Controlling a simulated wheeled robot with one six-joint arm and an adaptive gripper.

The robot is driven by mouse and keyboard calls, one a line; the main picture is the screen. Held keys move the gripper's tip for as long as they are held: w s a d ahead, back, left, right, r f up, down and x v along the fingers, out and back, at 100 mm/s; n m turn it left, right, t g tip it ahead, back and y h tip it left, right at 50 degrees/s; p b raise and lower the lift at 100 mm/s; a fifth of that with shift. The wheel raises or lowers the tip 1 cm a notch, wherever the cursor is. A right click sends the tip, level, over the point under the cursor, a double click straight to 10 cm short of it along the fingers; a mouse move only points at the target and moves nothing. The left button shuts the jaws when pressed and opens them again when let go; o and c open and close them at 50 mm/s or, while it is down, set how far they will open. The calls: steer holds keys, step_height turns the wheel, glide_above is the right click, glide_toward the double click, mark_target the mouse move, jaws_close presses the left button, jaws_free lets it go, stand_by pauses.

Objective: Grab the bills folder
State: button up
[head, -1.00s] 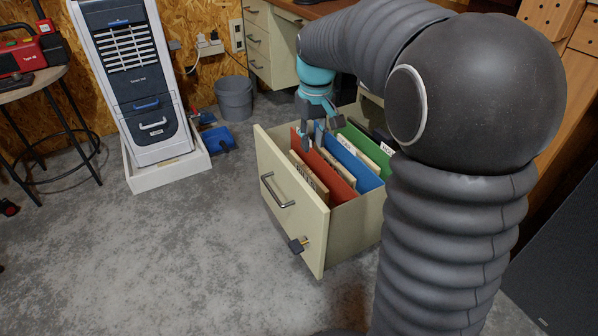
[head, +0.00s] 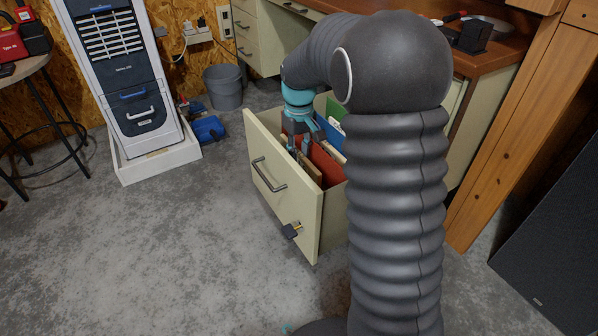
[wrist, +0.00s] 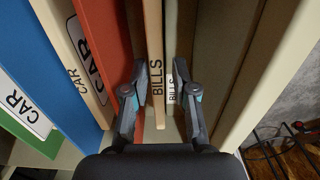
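The open file drawer (head: 285,185) holds upright folders and coloured dividers. In the wrist view, a tan folder marked BILLS (wrist: 154,40) stands between the fingers of my gripper (wrist: 159,70). A thinner pale edge marked BILLS (wrist: 171,92) is just to its right, also between the fingers. The fingers are apart, one on each side, with a visible gap to the tan folder. The red divider (wrist: 113,35) is left of it, and a tan folder marked CAR (wrist: 70,60) is further left. In the head view my gripper (head: 299,142) is down at the drawer's front part.
A blue divider (wrist: 45,65) and a green divider (wrist: 28,140) stand further back. A grey bucket (head: 223,87) and a white-and-dark tower unit (head: 125,85) stand left. The floor in front is clear.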

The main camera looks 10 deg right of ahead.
steer(key=shift+w+d+f+b, duration=0.1)
steer(key=shift+f+b, duration=0.1)
steer(key=shift+f, duration=0.7)
steer(key=shift+w+a+f+b, duration=0.1)
steer(key=shift+f+b, duration=0.1)
steer(key=shift+f, duration=0.65)
steer(key=shift+w+d+f+b, duration=0.1)
steer(key=shift+f+b, duration=0.1)
steer(key=shift+f, duration=0.7)
jaws_close()
